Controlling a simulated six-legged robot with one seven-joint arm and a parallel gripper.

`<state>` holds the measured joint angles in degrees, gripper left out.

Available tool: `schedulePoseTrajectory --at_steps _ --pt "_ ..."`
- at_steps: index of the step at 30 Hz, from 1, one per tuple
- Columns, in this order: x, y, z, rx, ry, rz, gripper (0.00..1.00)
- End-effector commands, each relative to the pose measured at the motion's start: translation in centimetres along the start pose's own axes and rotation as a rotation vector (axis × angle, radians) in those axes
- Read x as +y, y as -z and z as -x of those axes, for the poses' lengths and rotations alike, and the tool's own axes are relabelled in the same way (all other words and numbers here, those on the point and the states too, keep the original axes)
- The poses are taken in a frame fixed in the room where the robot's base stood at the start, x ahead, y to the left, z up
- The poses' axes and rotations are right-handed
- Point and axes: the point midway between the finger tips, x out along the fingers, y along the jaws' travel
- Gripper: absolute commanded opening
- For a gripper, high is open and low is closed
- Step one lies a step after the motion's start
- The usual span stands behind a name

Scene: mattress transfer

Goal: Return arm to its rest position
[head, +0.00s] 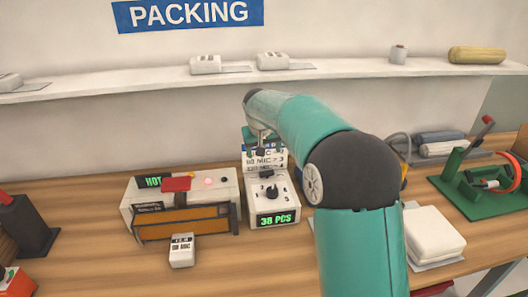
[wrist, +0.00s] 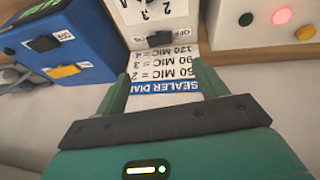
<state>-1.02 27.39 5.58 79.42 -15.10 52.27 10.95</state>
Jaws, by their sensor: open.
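My teal arm (head: 358,240) reaches from the bottom right over the bench, bent at a dark joint. My gripper (head: 257,140) hangs above the dial box, in front of the sealer dial card (head: 266,159). In the wrist view my gripper (wrist: 166,82) has its two green fingers apart with nothing held between them. The card's printed lines (wrist: 163,72) show upside down between and beyond the fingers. The dial box (head: 272,212) has a black knob and a green "38 PCS" display. I cannot tell whether the fingers touch the card.
A sealer (head: 180,203) with a "HOT" display and red light stands left of the dial box. A small white packet (head: 182,251) lies before it. White pads (head: 433,235) and a green stand (head: 470,185) are to the right. A shelf (head: 130,86) runs along the wall.

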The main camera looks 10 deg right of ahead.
Motion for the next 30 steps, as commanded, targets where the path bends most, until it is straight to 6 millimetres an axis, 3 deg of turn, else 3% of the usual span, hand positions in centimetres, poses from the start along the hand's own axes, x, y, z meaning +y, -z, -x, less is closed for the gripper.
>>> schedulePoseTrajectory --at_steps 5,8,11,21,30 --pt "0.1 -0.1 0.3 0.001 0.0 0.0 0.72" --pt "0.4 -0.9 1.8 0.007 0.001 0.001 0.72" --pt "0.9 -2.6 4.5 0.014 0.005 0.0 0.72" --pt "2.7 -12.4 13.8 0.04 0.027 -0.01 0.72" --pt "3.6 -22.9 18.4 0.065 0.059 -0.032 0.72"
